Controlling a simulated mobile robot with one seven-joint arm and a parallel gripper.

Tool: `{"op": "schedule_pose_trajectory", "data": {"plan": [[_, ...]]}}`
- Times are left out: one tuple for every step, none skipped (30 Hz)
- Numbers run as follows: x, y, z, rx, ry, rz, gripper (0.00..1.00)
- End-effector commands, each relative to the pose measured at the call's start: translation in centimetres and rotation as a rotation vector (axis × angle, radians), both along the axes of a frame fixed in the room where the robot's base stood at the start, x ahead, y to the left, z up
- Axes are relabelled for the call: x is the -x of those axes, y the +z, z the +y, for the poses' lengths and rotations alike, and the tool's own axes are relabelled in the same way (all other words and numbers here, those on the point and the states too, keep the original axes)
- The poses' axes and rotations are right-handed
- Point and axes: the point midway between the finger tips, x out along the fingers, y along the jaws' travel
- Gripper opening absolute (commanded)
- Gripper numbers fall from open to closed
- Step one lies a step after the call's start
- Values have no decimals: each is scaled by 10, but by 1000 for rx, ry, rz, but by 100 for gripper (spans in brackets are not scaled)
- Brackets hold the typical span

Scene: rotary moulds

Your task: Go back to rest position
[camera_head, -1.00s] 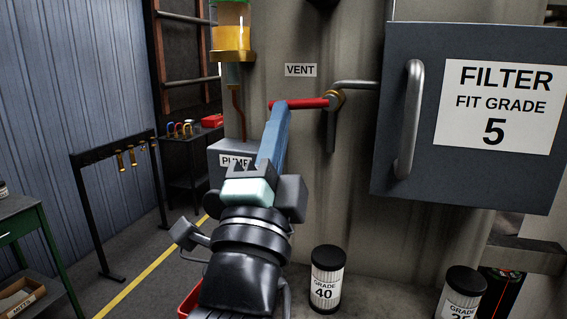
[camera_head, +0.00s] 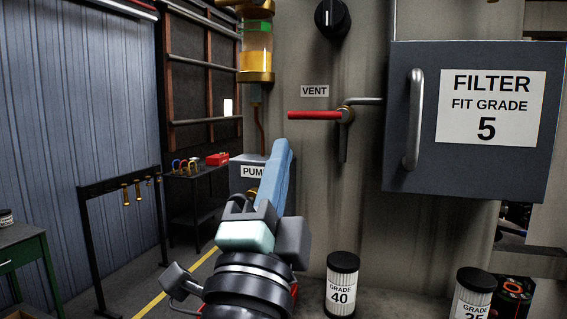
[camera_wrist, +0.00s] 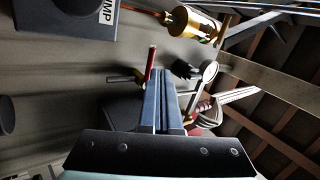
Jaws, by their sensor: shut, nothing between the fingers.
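My gripper (camera_head: 284,146) is shut, its long blue fingers together and empty. In the head view it points up, in front of the grey machine wall, a little below and left of the red vent lever (camera_head: 314,115). The lever lies level below the VENT label (camera_head: 314,91), and a gap shows between it and the fingertips. In the wrist view the shut fingers (camera_wrist: 158,84) point away from the camera, and the red lever (camera_wrist: 150,64) shows just beyond their tips.
The closed filter cabinet (camera_head: 472,170) with its vertical handle (camera_head: 413,120) is at right. Grade 40 (camera_head: 341,285) and another filter canister (camera_head: 473,296) stand below. The pump box (camera_head: 248,175) is behind my gripper. A hook rack (camera_head: 120,186) and green table (camera_head: 22,245) stand left.

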Motion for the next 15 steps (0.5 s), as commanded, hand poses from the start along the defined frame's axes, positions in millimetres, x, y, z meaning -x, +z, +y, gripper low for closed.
{"op": "schedule_pose_trajectory", "data": {"plan": [[10,-16,4,0,2,1,0],[16,-20,6,0,1,3,0],[23,-24,7,0,1,1,0],[28,-28,9,0,1,3,0],[32,-30,11,0,1,3,0],[38,-33,12,1,-1,1,0],[42,-36,13,1,0,2,0],[45,-38,14,0,1,3,0],[49,-40,16,1,0,2,0],[52,-41,16,0,-1,2,0],[54,-42,17,1,-1,1,0],[56,-43,17,0,0,1,0],[58,-43,18,1,-1,2,0],[59,-43,17,7,-5,2,0],[60,-41,16,19,-15,1,0]]}}
